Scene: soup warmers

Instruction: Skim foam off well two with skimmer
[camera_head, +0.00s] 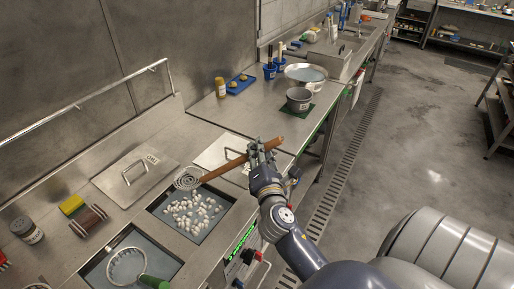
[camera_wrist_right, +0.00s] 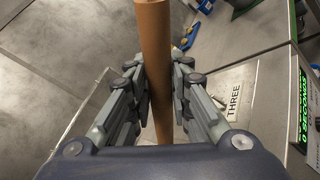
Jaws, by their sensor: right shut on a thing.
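The skimmer has a brown wooden handle (camera_head: 225,170) and a spiral wire head (camera_head: 187,179). My right gripper (camera_head: 262,152) is shut on the handle near its far end; the handle also runs between the fingers in the right wrist view (camera_wrist_right: 156,70). The skimmer head is over the back left edge of an open well (camera_head: 205,232) with many white foam lumps (camera_head: 193,209) on its liquid. I cannot tell whether the head touches the counter. My left gripper is not in view.
A lid marked THREE (camera_wrist_right: 234,103) lies beside the foam well. A removed lid (camera_head: 133,180) lies behind it. A nearer open well holds a green-handled strainer (camera_head: 154,282). A yellow sponge (camera_head: 71,205), a jar (camera_head: 27,230) and a pot (camera_head: 298,99) stand on the counter.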

